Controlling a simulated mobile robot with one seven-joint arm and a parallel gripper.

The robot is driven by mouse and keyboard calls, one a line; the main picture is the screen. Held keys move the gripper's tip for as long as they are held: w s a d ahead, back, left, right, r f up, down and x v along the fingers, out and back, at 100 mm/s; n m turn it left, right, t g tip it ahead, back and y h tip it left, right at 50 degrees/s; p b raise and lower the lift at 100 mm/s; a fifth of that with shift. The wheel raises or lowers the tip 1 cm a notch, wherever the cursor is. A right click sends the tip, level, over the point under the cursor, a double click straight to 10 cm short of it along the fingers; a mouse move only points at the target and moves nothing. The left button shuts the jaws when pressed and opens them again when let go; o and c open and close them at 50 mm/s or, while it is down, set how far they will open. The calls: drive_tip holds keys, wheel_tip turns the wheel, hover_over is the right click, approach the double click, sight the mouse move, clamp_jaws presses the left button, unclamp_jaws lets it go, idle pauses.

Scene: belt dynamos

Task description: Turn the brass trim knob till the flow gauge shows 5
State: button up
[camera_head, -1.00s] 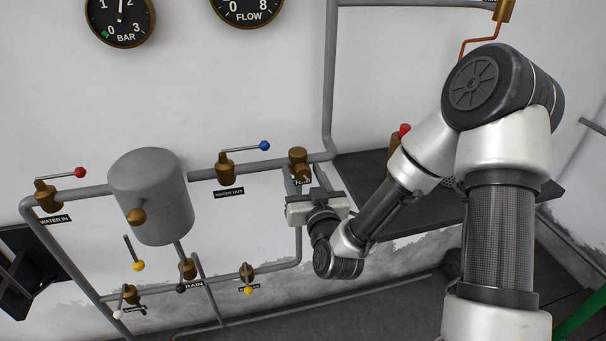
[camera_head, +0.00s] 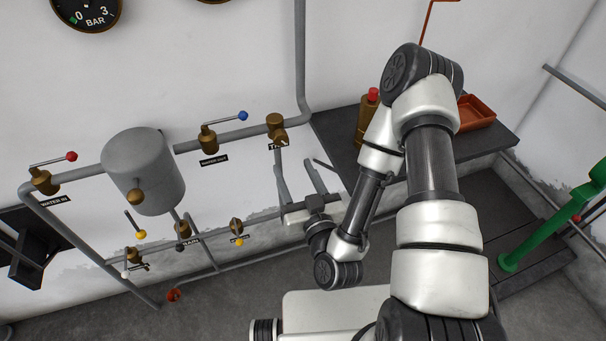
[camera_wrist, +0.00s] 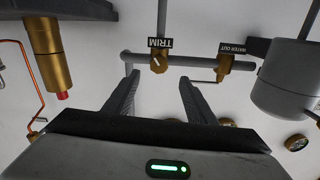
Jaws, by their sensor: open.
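The brass trim knob (camera_head: 277,126) sits on the wall pipe above its black TRIM label (camera_head: 278,144). In the wrist view the knob (camera_wrist: 158,62) shows a pale mark on its face, and the label (camera_wrist: 160,43) is upside down. My gripper (camera_head: 294,163) is open and empty, below the knob in the head view and apart from it. In the wrist view the knob lies between and beyond the fingertips (camera_wrist: 159,78). Only the flow gauge's bottom edge (camera_head: 213,1) shows in the head view. A small gauge (camera_wrist: 228,122) in the wrist view is too small to read.
The water-out valve (camera_head: 208,138) with a blue-tipped lever is left of the knob. A grey tank (camera_head: 143,170) hangs farther left. A dark shelf (camera_head: 340,140) right of the knob bears a brass cylinder with a red top (camera_head: 369,110) and an orange tray (camera_head: 476,112).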

drive_tip(key=p+v, duration=0.3)
drive_tip(key=v, duration=0.2)
drive_tip(key=shift+s+p, duration=0.15)
drive_tip(key=shift+p, duration=0.25)
drive_tip(key=shift+d, duration=0.15)
